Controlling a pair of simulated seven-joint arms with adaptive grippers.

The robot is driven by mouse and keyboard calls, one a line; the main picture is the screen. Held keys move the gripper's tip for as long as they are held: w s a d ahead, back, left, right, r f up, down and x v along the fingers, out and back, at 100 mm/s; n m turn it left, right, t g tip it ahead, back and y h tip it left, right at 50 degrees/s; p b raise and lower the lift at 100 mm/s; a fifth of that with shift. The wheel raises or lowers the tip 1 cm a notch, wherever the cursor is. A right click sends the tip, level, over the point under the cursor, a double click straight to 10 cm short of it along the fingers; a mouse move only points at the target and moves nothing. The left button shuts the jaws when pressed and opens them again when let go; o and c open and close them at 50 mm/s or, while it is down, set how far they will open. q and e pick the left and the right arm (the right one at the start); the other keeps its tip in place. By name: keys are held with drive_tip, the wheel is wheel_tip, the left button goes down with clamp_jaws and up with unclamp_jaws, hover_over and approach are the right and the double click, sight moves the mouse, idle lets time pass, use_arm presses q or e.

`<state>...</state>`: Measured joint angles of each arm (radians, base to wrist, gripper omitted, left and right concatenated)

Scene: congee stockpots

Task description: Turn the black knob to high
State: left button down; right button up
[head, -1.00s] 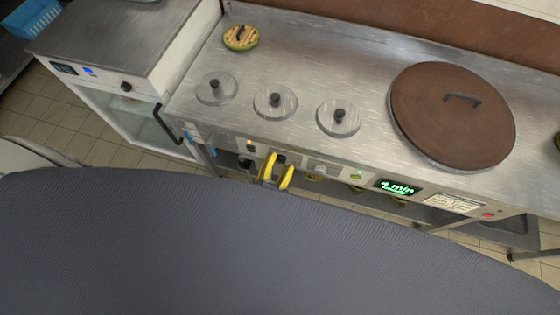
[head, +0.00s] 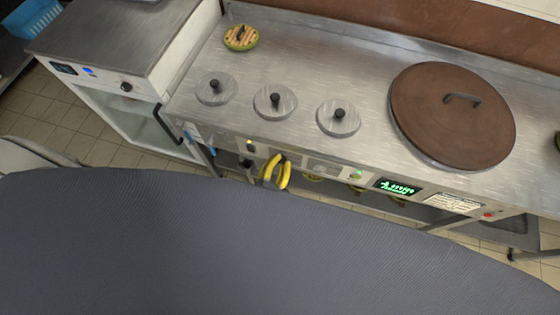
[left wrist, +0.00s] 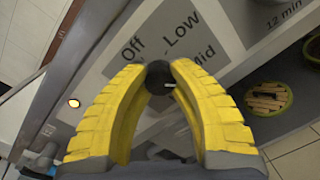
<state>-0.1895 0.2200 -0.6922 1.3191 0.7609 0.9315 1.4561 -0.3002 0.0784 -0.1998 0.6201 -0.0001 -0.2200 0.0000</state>
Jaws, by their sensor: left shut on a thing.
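The black knob (left wrist: 157,76) is between the yellow fingertips of my left gripper in the left wrist view. My left gripper (head: 275,168) is at the stove's front panel in the head view, shut on the knob (left wrist: 158,84). A short white mark shows on the knob's right side, partly by a finger. The labels Off, Low and Mid (left wrist: 168,40) are printed around the knob's upper side. My right gripper is not in view.
On the steel counter (head: 300,50) stand several lidded pots (head: 275,102) and a large brown lid (head: 452,115). A green-lit display (head: 398,187) is on the panel to the right. A white cabinet (head: 120,60) stands at left.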

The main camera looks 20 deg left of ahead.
use_arm(q)
drive_tip(key=m, duration=0.3)
drive_tip(key=shift+r+m, duration=0.1)
drive_tip(key=shift+m, duration=2.2)
drive_tip(key=shift+w+g, duration=0.1)
drive_tip(key=shift+g, duration=0.2)
drive_tip(key=c, duration=1)
unclamp_jaws()
drive_tip(key=s, duration=1.2)
drive_tip(key=shift+a+r, duration=0.25)
drive_tip(key=shift+m, duration=0.3)
